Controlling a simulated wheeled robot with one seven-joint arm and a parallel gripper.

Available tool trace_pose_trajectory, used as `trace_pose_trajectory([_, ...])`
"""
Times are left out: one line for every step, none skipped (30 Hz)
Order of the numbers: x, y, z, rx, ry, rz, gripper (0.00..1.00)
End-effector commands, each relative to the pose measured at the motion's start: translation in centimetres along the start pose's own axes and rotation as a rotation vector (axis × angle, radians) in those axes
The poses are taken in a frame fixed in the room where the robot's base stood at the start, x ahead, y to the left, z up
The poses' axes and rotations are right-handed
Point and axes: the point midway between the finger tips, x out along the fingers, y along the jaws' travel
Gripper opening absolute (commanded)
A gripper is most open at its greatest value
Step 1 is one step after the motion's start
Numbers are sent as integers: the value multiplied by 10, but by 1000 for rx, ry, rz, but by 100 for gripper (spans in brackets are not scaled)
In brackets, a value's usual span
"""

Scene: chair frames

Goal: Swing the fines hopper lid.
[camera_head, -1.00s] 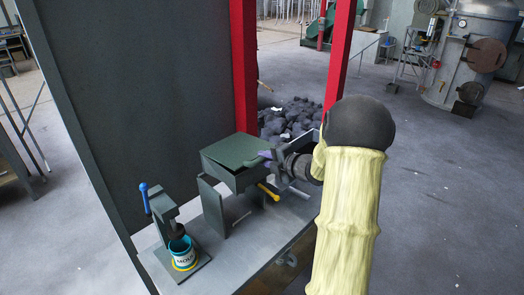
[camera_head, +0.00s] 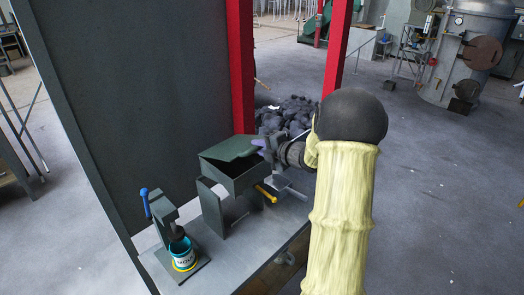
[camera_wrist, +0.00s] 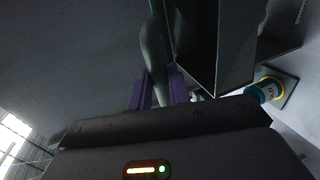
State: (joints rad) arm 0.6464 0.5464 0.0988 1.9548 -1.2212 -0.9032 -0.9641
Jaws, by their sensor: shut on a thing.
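The fines hopper (camera_head: 244,182) is a dark green-grey box on a stand on the metal bench. In the wrist view the lid (camera_wrist: 155,50) stands as a narrow green shape between the purple fingers (camera_wrist: 158,92), beside the hopper's dark open box (camera_wrist: 215,45). The exact grip point is partly hidden.
A yellow handle (camera_head: 267,193) sticks out at the hopper's front right. A small press (camera_head: 165,220) with a blue lever holds a blue cup (camera_head: 181,252) at the bench's front left. A dark panel (camera_head: 130,100) and red posts (camera_head: 240,70) stand behind. Dark lumps (camera_head: 290,115) are piled behind.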

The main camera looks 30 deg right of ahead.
Motion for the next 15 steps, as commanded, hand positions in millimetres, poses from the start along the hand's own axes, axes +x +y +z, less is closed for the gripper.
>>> trace_pose_trajectory([0, 9, -1, -3, 2, 3, 0])
trace_pose_trajectory([1, 12, -1, -3, 2, 3, 0])
trace_pose_trajectory([1, 15, -1, -3, 2, 3, 0])
trace_pose_trajectory([1, 18, -1, -3, 2, 3, 0])
trace_pose_trajectory([1, 20, -1, -2, 2, 3, 0])
trace_pose_trajectory([2, 24, -1, -2, 2, 4, 0])
trace_pose_trajectory([2, 27, -1, -2, 3, 4, 0])
trace_pose_trajectory([2, 29, -1, -2, 3, 4, 0])
trace_pose_trajectory([3, 32, -1, -2, 3, 4, 0])
trace_pose_trajectory([3, 33, -1, -2, 2, 4, 0])
trace_pose_trajectory([4, 34, -1, -2, 2, 4, 0])
trace_pose_trajectory([4, 34, -1, -2, 2, 4, 0])
trace_pose_trajectory([4, 34, -1, -2, 2, 4, 0])
trace_pose_trajectory([4, 34, -1, -2, 2, 3, 0])
trace_pose_trajectory([4, 33, -1, -1, 2, 3, 0])
